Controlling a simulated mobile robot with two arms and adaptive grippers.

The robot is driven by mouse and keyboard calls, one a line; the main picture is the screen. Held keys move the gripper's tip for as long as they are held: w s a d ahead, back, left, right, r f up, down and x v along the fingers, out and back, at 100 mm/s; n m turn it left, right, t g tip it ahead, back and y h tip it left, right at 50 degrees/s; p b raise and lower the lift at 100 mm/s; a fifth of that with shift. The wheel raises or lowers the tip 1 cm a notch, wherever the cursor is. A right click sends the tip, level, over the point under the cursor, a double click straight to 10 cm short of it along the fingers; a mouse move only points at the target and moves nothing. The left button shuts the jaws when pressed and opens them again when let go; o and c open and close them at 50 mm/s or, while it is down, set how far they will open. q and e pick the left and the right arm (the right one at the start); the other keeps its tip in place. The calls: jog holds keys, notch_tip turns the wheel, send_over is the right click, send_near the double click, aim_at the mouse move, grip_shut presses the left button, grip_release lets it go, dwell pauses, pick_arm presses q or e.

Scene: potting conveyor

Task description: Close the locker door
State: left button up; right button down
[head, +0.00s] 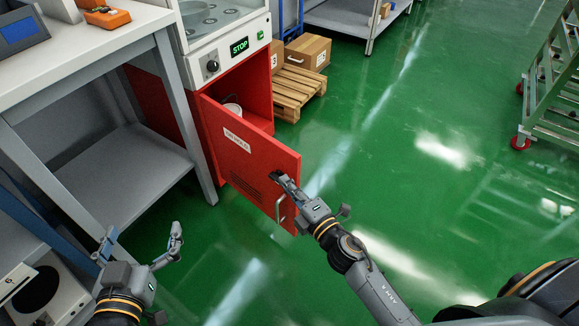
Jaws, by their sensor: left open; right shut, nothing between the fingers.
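The red locker door (237,146) stands open, swung out from the red locker (258,100) under the white machine. It has a white label and a metal handle (280,209) near its free edge. My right gripper (277,178) is shut, with its fingertips at the outer face of the door near the free edge, above the handle. I cannot tell whether it touches the door. My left gripper (144,240) is open and empty at the lower left, apart from the door. A white round item (233,108) shows partly inside the locker.
A grey workbench (100,38) with a lower shelf stands left of the locker. A wooden pallet (296,88) with cardboard boxes (308,52) is behind it. The green floor right of the door is clear.

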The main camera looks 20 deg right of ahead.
aim_at(291, 165)
pick_arm(q)
jog(key=r, duration=0.1)
jog(key=t, duration=0.1)
jog(key=r, duration=0.1)
jog(key=shift+w+d+r+t+b, duration=0.3)
pick_arm(e)
jog(key=w, duration=0.2)
jog(key=w+d, duration=0.1)
jog(key=w, duration=0.1)
jog(key=w+d, duration=0.1)
jog(key=w, duration=0.1)
jog(key=shift+d, duration=0.2)
jog(key=shift+d, duration=0.15)
